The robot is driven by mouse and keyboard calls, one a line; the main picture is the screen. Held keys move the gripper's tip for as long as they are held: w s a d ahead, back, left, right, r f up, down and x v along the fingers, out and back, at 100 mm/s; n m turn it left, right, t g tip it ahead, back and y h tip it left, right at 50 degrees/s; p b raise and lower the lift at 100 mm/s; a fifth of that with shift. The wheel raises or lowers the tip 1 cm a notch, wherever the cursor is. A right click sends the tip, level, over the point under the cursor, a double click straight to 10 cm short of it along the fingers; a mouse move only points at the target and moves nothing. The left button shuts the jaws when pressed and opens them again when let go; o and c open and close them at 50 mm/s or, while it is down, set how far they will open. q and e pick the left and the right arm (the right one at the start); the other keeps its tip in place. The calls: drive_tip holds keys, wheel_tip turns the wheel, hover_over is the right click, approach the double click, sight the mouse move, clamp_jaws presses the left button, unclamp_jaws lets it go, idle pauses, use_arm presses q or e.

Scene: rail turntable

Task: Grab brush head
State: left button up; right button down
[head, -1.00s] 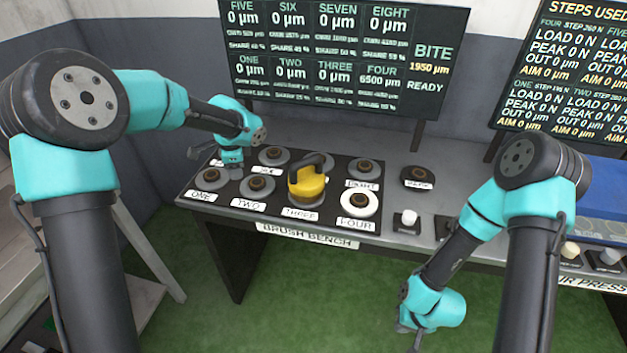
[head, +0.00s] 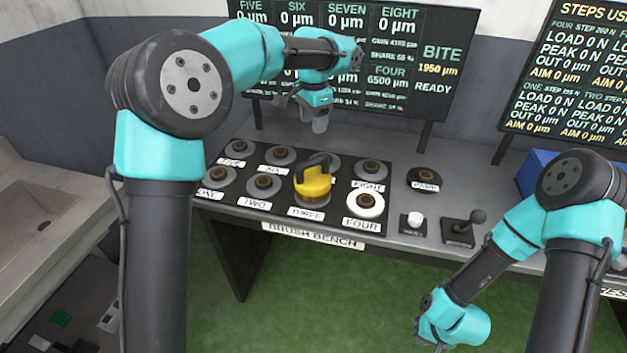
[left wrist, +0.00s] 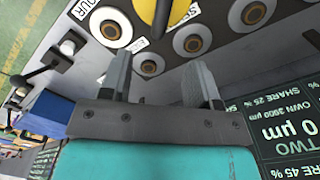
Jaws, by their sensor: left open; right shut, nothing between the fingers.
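The brush head (head: 313,184) is yellow with a black curved handle on top. It sits upright on the station labelled THREE in the head view. Its yellow side also shows at the top edge of the left wrist view (left wrist: 178,10). My left gripper (head: 318,122) is open and empty, raised above and behind the brush head, with its fingers pointing down. Its two fingers show apart in the left wrist view (left wrist: 160,80). My right gripper (head: 430,344) hangs low in front of the bench, shut and empty, mostly hidden by its wrist.
The brush bench (head: 385,236) holds several round stations with labels. FOUR (head: 365,205) has a white ring, to the right of the brush head. A white button (head: 415,219) and a black lever (head: 470,228) stand further right. A display board (head: 440,100) rises behind the bench.

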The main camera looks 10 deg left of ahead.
sight(313, 160)
use_arm(q)
wheel_tip(313, 160, down, 12)
drive_tip(key=shift+r, duration=0.25)
idle(0.3)
drive_tip(key=shift+w+a+f, duration=0.1)
drive_tip(key=shift+w+f, duration=0.05)
drive_tip(key=shift+f, duration=2.45)
clamp_jaws()
drive_tip(key=shift+r, duration=0.1)
